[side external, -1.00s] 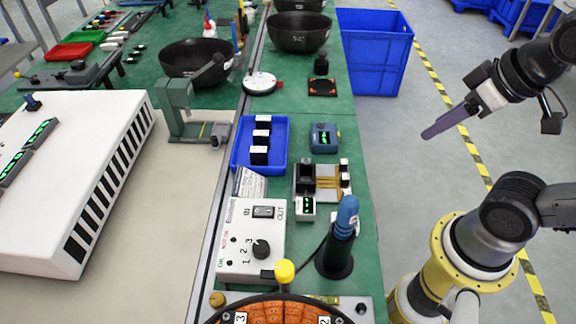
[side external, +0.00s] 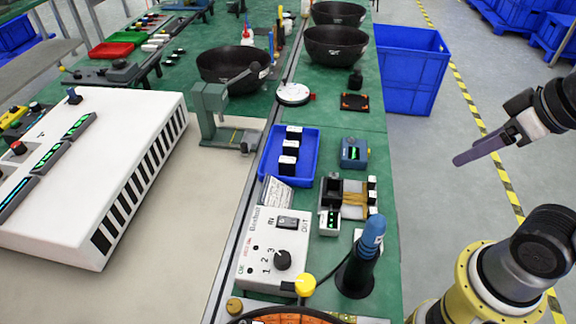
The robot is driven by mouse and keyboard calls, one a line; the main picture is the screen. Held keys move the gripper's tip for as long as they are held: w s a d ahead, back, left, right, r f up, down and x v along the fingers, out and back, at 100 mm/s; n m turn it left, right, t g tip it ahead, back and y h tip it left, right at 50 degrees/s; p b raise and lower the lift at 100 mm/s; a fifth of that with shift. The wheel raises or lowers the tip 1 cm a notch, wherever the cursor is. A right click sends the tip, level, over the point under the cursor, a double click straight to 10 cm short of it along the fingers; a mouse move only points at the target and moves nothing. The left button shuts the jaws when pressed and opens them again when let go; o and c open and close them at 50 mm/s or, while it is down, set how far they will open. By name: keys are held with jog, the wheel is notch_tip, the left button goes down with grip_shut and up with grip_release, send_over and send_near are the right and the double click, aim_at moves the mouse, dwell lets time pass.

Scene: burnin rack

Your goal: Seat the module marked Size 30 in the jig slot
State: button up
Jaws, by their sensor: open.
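Three black modules with white tops stand in a row in the blue tray (side external: 310,158): the far one (side external: 294,133), the middle one (side external: 290,148) and the near one (side external: 287,164). Their markings are too small to read, so I cannot tell which is Size 30. The jig (side external: 352,199), with a dark slot and tan strips, sits on the green bench right of the tray. My gripper (side external: 464,158) is open at the right, in the air beyond the bench edge, well apart from the modules and jig. Its fingers overlap from this side, and nothing shows between them.
A control box (side external: 266,248) with a knob, a blue-topped tool in a black stand (side external: 362,262) and a small blue device (side external: 354,152) stand near the jig. A green press (side external: 212,112) is left of the tray. Black bowls (side external: 337,45) stand farther back.

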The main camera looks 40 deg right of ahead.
jog(key=w+a+r+n+t+y, duration=0.1)
jog(key=w+a+r+n, duration=0.2)
jog(key=w+r+n, duration=0.45)
jog(key=n+g+y, duration=0.2)
jog(key=g, duration=0.1)
send_over(287, 160)
jog(key=s+d, duration=0.1)
jog(key=d, duration=0.2)
notch_tip(287, 160, down, 22)
jog(key=shift+m, duration=0.25)
jog(key=shift+w+a+f, duration=0.1)
jog(key=shift+a+f, duration=0.3)
jog(key=shift+f, duration=0.6)
jog(key=shift+w+a+f, duration=0.1)
jog(key=shift+a+f, duration=0.35)
jog(key=shift+f, duration=0.55)
jog(key=shift+w+a+f, duration=0.1)
jog(key=shift+a+f, duration=0.3)
jog(key=shift+f, duration=0.6)
grip_shut()
